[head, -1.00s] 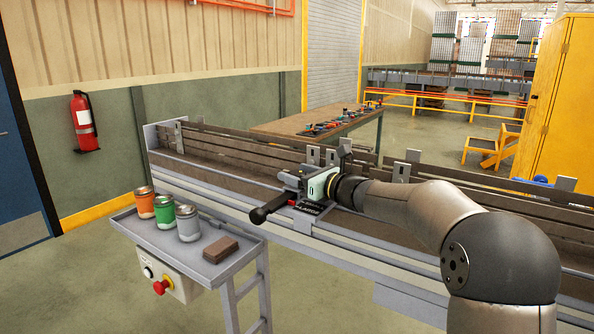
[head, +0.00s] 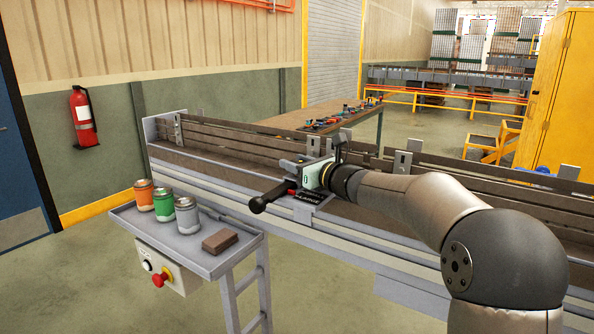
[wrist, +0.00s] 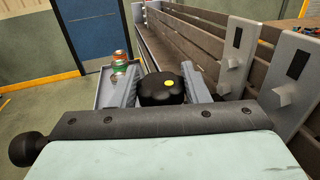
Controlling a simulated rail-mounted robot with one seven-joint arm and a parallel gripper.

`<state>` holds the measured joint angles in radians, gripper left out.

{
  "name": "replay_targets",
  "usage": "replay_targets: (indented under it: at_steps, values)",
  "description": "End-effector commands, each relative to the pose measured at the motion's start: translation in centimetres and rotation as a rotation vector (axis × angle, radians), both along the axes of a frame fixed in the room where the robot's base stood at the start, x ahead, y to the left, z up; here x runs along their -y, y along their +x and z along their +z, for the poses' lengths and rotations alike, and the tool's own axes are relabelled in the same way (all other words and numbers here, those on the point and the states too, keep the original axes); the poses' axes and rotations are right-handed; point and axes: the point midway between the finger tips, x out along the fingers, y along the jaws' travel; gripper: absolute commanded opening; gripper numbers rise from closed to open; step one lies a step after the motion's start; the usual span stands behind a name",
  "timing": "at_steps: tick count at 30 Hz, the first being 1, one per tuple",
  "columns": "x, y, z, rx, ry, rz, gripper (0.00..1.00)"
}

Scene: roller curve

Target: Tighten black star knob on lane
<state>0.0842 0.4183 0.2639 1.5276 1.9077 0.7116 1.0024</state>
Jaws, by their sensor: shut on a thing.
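The black star knob (wrist: 161,89) shows in the wrist view, with a yellow dot on its top. My gripper (wrist: 160,88) has one grey finger on each side of the knob and is shut on it. In the head view my gripper (head: 291,167) is at the near side of the lane (head: 205,172), beside a plate marked LARGE (head: 307,197). The knob is not clearly visible there, and the fingers are small.
A black handle (head: 270,197) juts toward the tray beside my gripper. The side tray (head: 190,243) holds orange, green and grey cans and a brown block (head: 219,241). A control box with a red button (head: 160,279) hangs below. Upright grey brackets (head: 403,160) stand along the lane.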

Motion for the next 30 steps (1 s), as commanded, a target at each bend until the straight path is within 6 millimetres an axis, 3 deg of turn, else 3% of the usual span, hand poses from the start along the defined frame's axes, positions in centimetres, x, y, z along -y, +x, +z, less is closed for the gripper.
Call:
replay_targets:
  at_steps: [1, 9, 30]
  values:
    - [-0.1, -0.1, -0.8, 0.004, 0.000, -0.026, 0.19]
    - [-0.3, -0.3, -1.3, 0.008, 0.004, -0.247, 0.19]
    - [-0.2, -0.2, -0.2, 0.006, 0.004, -0.652, 0.19]
